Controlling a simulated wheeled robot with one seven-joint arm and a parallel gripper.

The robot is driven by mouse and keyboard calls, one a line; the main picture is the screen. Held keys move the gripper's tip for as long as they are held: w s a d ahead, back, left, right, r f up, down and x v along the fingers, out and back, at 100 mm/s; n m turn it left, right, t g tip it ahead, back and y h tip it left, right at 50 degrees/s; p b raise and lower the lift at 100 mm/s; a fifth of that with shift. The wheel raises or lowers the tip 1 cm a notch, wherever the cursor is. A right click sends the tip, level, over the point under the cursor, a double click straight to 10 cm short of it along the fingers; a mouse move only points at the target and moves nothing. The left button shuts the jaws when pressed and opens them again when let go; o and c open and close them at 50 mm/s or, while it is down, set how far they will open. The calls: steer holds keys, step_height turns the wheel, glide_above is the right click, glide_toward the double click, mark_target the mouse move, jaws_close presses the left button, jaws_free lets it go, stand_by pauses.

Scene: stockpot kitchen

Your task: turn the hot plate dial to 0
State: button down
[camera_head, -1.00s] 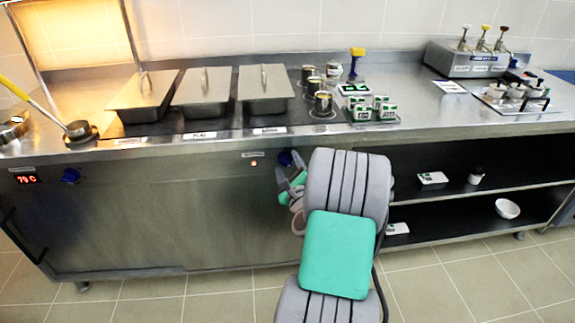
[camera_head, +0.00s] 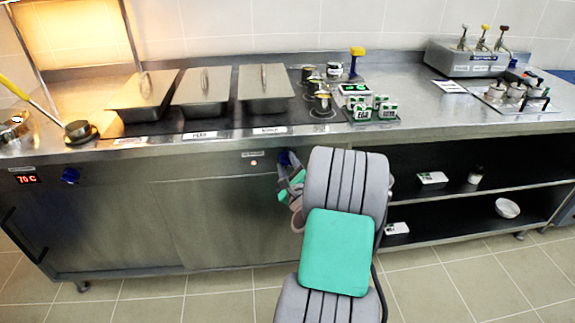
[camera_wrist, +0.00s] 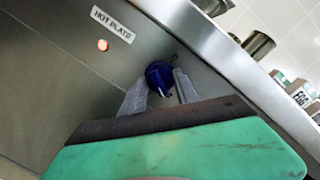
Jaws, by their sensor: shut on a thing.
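The hot plate dial is a blue knob (camera_wrist: 159,76) on the counter's front panel, seen in the wrist view near the middle. It also shows in the head view (camera_head: 284,158), partly hidden by my arm. My gripper (camera_wrist: 160,88) is shut on the dial, with one grey finger on each side of it. A "HOT PLATE" label (camera_wrist: 113,25) and a lit red-orange lamp (camera_wrist: 103,45) are on the panel to the dial's left. The dial's pointer and scale marks are too small to read.
Another blue knob (camera_head: 70,176) sits beside a red "70 C" display (camera_head: 27,179) at the far left. Lidded pans (camera_head: 205,86), small metal cups (camera_head: 322,105) and labelled boxes (camera_head: 372,108) stand on the counter above. Open shelves (camera_head: 450,185) are at the right.

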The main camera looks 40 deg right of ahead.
steer(key=shift+n, duration=0.3)
steer(key=n, duration=0.5)
steer(key=shift+a+r+g, duration=0.1)
steer(key=shift+g, duration=0.2)
steer(key=n, duration=0.6)
steer(key=shift+w+g+b, duration=0.1)
steer(key=shift+g+b, duration=0.2)
steer(key=shift+b, duration=0.05)
steer(key=n+b, duration=0.1)
steer(key=n, duration=0.2)
steer(key=n+h+b, duration=0.1)
steer(key=n+b, duration=0.1)
steer(key=shift+a+n+g, duration=0.15)
steer(key=shift+n+g, duration=0.15)
steer(key=shift+n, duration=0.1)
steer(key=n+b, duration=0.3)
steer(key=shift+g+h, duration=0.3)
steer(key=shift+h, duration=0.1)
steer(key=shift+n+b, duration=0.45)
steer(key=shift+n, duration=0.45)
